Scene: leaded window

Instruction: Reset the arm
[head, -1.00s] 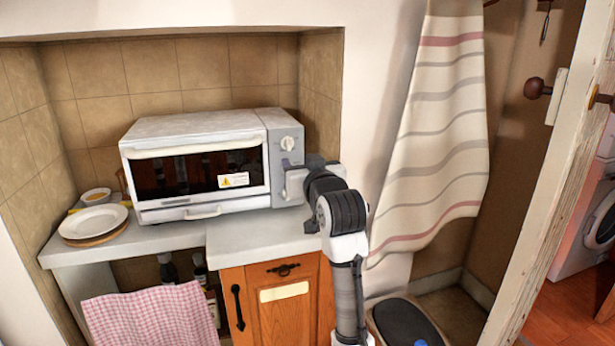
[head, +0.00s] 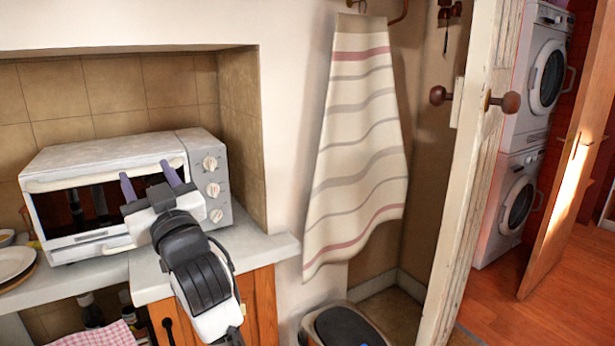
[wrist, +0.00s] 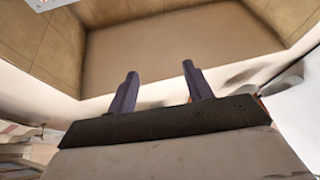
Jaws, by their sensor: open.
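My gripper (head: 150,182) is open and empty, its two purple-grey fingers pointing up in front of the toaster oven (head: 100,160) in the head view. The fingers overlap the oven's front in the picture; I cannot tell how far apart they are from it. In the wrist view the two fingers of my gripper (wrist: 158,86) stand apart with nothing between them. Beyond them are plain pale surfaces and tiled walls.
The oven stands on a light counter (head: 262,250) in a tiled niche. White plates (head: 14,264) are at far left. A striped cloth (head: 358,150) hangs at centre. A bin (head: 345,326) stands below it. An open door (head: 478,170) and stacked washers (head: 540,75) are at right.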

